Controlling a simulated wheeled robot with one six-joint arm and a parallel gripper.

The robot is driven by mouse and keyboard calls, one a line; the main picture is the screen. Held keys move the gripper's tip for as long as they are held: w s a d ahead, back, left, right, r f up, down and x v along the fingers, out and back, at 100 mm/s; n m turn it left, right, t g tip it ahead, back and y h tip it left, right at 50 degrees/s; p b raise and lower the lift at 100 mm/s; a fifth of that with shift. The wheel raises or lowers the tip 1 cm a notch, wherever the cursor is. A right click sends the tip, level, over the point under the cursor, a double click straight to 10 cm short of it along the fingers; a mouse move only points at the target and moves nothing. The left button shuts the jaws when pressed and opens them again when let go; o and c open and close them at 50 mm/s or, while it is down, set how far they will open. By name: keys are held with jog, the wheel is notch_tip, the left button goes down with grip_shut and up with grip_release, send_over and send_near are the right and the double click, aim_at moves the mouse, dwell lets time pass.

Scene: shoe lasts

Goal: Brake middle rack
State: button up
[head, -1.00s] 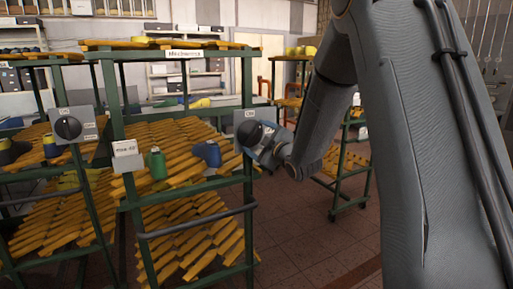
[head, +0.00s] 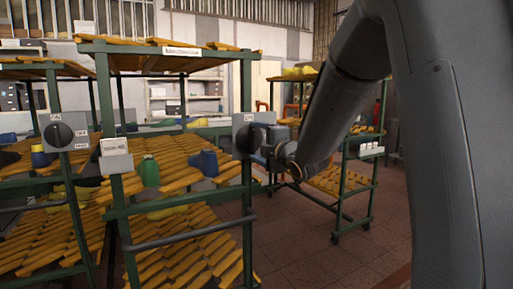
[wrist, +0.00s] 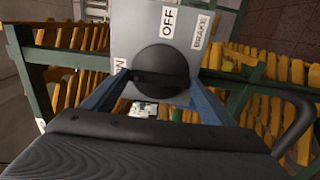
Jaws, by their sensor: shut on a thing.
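The middle rack (head: 247,95) is a green metal frame with slanted yellow slats. A grey switch panel with a round black knob (head: 244,140) is on its right front post. In the wrist view the knob (wrist: 160,66) has a raised bar across it. Its labels read ON at left, OFF at top and BRAKE at upper right. My gripper (head: 268,147) is at the panel. In the wrist view its blue fingers (wrist: 157,88) are on both sides of the knob, shut on it. The fingertip contact is partly hidden, and I cannot tell where the knob points.
A left rack (head: 52,90) carries a similar panel with a knob (head: 58,135). A green last (head: 149,171) and a blue last (head: 205,162) lie on the middle rack. A smaller rack (head: 340,215) stands at right. Tiled floor (head: 300,245) is clear in between.

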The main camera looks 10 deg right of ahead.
dwell(0.4)
jog(key=o, duration=1)
jog(key=shift+a, duration=0.1)
jog(key=shift+o, duration=0.2)
jog(key=shift+s, duration=0.1)
jog(key=v, duration=0.7)
jog(key=shift+s+b, duration=0.3)
jog(key=shift+b, duration=0.15)
